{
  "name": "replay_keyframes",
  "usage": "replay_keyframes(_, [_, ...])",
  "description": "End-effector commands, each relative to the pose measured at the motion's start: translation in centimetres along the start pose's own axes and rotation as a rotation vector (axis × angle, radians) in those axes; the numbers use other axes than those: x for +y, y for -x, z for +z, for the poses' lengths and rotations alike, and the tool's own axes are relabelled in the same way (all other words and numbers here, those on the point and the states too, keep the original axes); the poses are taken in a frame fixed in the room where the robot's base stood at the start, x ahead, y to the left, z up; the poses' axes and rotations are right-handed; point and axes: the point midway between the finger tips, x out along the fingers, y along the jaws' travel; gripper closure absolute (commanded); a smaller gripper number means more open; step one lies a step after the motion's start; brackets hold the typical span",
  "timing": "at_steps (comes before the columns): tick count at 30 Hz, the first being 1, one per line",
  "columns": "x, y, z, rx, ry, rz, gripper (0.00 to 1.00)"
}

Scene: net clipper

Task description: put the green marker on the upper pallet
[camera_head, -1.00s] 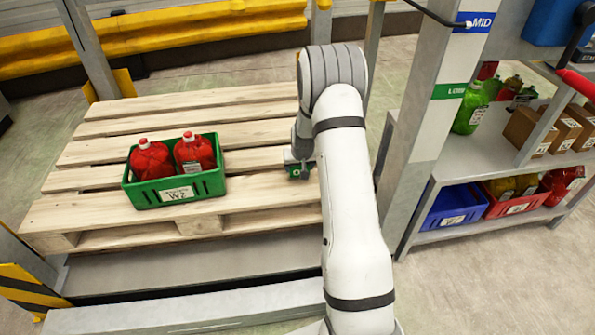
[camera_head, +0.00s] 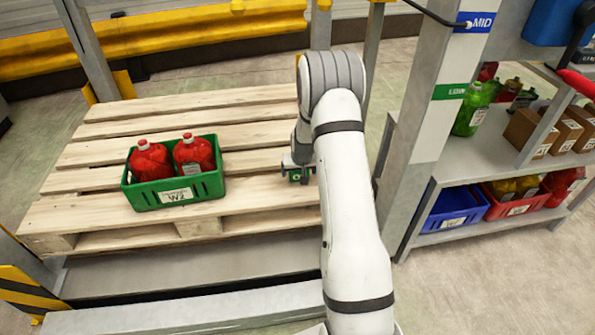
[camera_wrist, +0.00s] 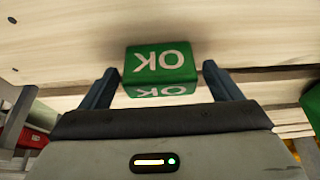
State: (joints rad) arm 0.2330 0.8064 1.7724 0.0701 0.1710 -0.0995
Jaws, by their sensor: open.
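The green marker (camera_wrist: 161,64) is a small block with white "OK" on its faces. In the wrist view it lies between the two fingers of my gripper (camera_wrist: 160,72), with a narrow gap on each side. My gripper is open around it. My arm hides the pallet's right edge.
A green crate (camera_head: 150,196) with two red bottles stands on the pallet, left of my gripper. A grey rack post (camera_head: 425,140) stands close right of my arm. Beyond it are shelves (camera_head: 480,155) with bottles, boxes and bins. Bare planks lie behind the crate.

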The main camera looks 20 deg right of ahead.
Motion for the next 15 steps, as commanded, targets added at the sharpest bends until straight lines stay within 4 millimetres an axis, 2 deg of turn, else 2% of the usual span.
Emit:
replay_keyframes(5, [0.0,2.2,-0.3,0.002,0.000,0.000,0.15])
replay_keyframes(15, [0.1,9.5,-0.3,0.003,-0.001,0.000,0.15])
